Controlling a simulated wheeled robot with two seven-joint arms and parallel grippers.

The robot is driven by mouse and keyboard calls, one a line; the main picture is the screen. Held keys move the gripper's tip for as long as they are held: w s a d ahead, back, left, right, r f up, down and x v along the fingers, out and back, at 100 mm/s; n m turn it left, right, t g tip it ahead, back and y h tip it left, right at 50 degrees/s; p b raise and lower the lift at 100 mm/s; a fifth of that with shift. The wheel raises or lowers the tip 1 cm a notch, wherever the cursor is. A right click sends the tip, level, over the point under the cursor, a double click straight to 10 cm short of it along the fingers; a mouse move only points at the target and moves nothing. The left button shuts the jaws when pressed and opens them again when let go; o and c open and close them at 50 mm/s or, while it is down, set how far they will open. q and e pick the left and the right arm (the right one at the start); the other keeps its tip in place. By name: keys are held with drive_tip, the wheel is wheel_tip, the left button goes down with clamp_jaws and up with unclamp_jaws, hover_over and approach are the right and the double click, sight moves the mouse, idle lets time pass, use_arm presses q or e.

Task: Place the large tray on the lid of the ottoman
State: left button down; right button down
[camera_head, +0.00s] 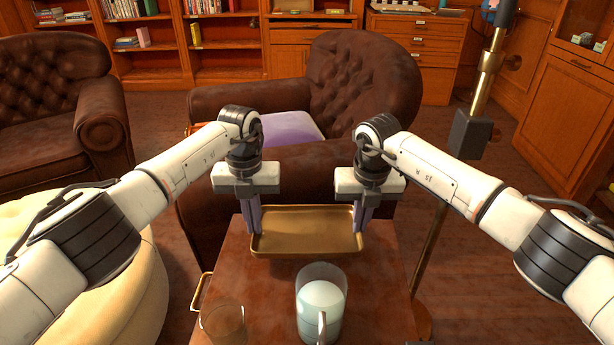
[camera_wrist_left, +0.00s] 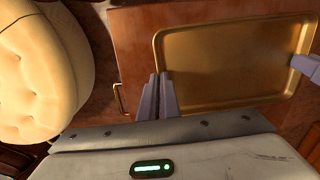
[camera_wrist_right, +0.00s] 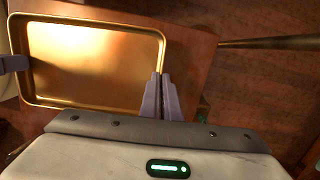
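The large tray (camera_head: 306,246) is a shallow rectangular brass-coloured tray at the far end of a wooden table; whether it touches the tabletop is hard to tell. My left gripper (camera_head: 252,222) is closed about its left rim, one finger on each side, as the left wrist view (camera_wrist_left: 157,98) shows. My right gripper (camera_head: 361,220) is closed about the right rim in the same way, seen in the right wrist view (camera_wrist_right: 160,98). The tray looks empty. The ottoman (camera_head: 115,300) is round, cream and tufted, at lower left, partly hidden by my left arm.
A glass jug (camera_head: 320,305) with pale contents and a clear glass (camera_head: 222,324) stand on the table (camera_head: 270,300) in front of the tray. A leather armchair (camera_head: 365,90) is close behind. A brass stand (camera_head: 430,250) rises at right. Floor shows between ottoman and table.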

sight(255, 236)
use_arm(q)
drive_tip(key=shift+s+f, duration=0.1)
use_arm(e)
drive_tip(key=shift+s+f, duration=0.1)
